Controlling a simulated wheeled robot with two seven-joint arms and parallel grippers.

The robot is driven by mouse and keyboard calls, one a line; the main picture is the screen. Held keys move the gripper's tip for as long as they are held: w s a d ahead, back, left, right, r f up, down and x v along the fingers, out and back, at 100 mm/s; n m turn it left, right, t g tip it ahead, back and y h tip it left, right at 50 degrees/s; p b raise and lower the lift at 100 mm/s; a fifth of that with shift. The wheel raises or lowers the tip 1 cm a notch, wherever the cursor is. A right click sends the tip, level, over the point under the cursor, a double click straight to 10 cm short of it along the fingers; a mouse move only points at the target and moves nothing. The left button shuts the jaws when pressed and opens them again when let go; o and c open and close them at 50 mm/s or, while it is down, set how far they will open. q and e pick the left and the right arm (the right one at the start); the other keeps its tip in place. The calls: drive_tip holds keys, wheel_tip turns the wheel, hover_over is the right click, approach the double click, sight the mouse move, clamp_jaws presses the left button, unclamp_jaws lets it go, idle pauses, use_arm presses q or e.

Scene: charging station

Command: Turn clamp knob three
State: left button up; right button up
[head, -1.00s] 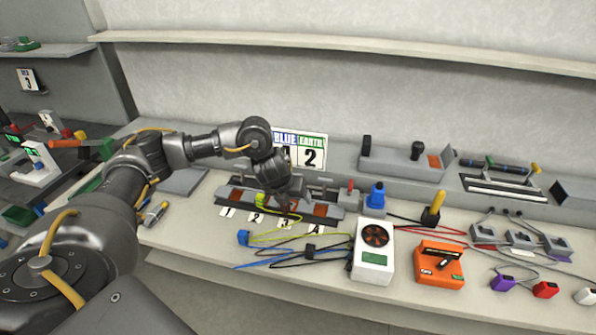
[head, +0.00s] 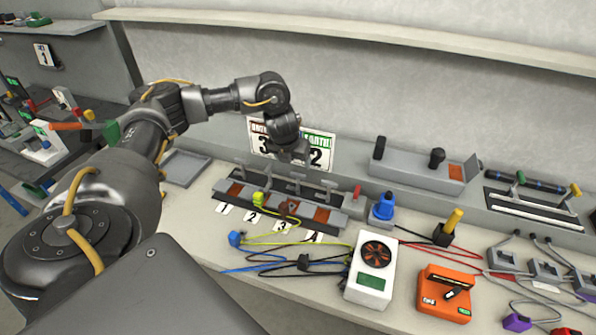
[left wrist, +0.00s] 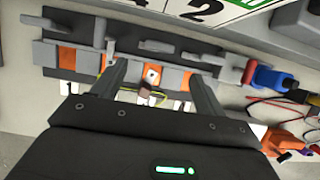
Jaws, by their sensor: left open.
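The grey clamp block (head: 318,230) with orange-brown pads lies on the bench, with number cards 1 to 4 along its front. Card 3 (head: 283,227) lies before the third position. A small brown part (head: 289,207) stands there; it also shows in the left wrist view (left wrist: 147,88). Several grey lever-like pieces rise along the block's back; I cannot tell which is clamp knob three. My left gripper (head: 294,156) is above the block's back edge. In the left wrist view its open fingers (left wrist: 158,82) frame the middle of the block, with nothing seen held. My right gripper is out of view.
A yellow-green connector (head: 259,199) sits at the block with its wire trailing forward. A blue knobbed part (head: 382,207), a white fan unit (head: 371,270) and an orange box (head: 446,293) stand to the right. A sign (head: 318,149) stands behind. Loose wires cross the bench front.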

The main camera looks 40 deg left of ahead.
sight(298, 175)
use_arm(q)
drive_tip(key=p+x, duration=0.1)
drive_tip(key=x, duration=0.7)
drive_tip(key=shift+f, duration=0.25)
drive_tip(key=shift+w+f, duration=0.2)
drive_tip(key=shift+f, duration=0.1)
drive_tip(key=shift+a, duration=0.1)
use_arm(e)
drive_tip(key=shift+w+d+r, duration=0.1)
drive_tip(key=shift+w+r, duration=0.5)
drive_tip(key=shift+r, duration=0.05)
use_arm(q)
drive_tip(key=shift+c, duration=0.2)
drive_tip(key=c, duration=0.9)
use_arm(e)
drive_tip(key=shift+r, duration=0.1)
